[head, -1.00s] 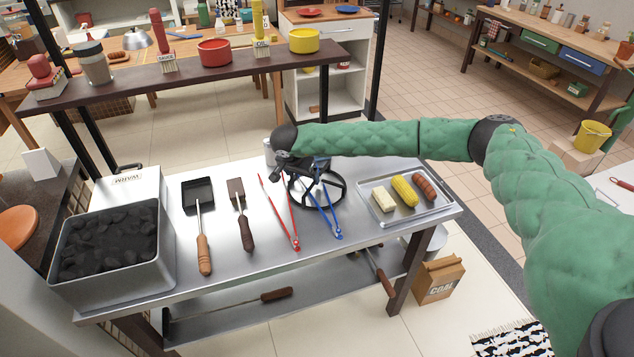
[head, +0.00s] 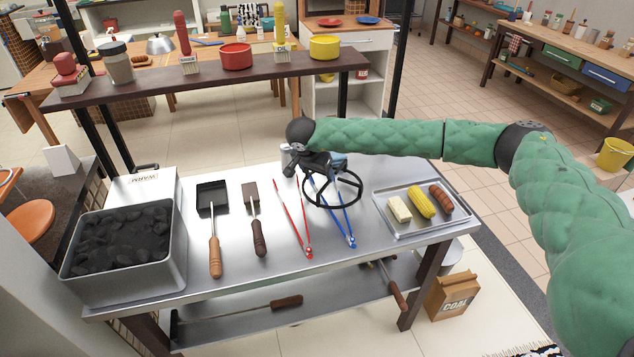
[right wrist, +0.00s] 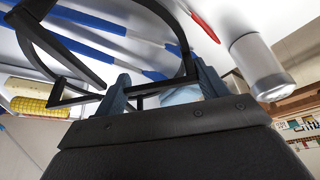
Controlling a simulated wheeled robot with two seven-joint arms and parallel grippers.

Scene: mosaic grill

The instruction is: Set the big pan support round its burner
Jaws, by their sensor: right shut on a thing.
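The big pan support, a black ring with inner bars (head: 361,190), hangs from my right gripper (head: 327,168) above the middle of the steel table. In the right wrist view my right gripper (right wrist: 163,88) is shut on a bar of the pan support (right wrist: 48,48), and the ring curves away beyond the fingers. Blue tongs (head: 342,222) lie under the ring, partly hidden by it. Whether the ring touches them I cannot tell. I cannot make out a burner for certain. My left gripper is not in view.
Red tongs (head: 297,222) lie left of the ring. A metal tray (head: 434,228) with corn, butter and sausage is at the right. A grey cylinder (right wrist: 259,66) stands behind my gripper. A coal box (head: 80,285) fills the table's left end.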

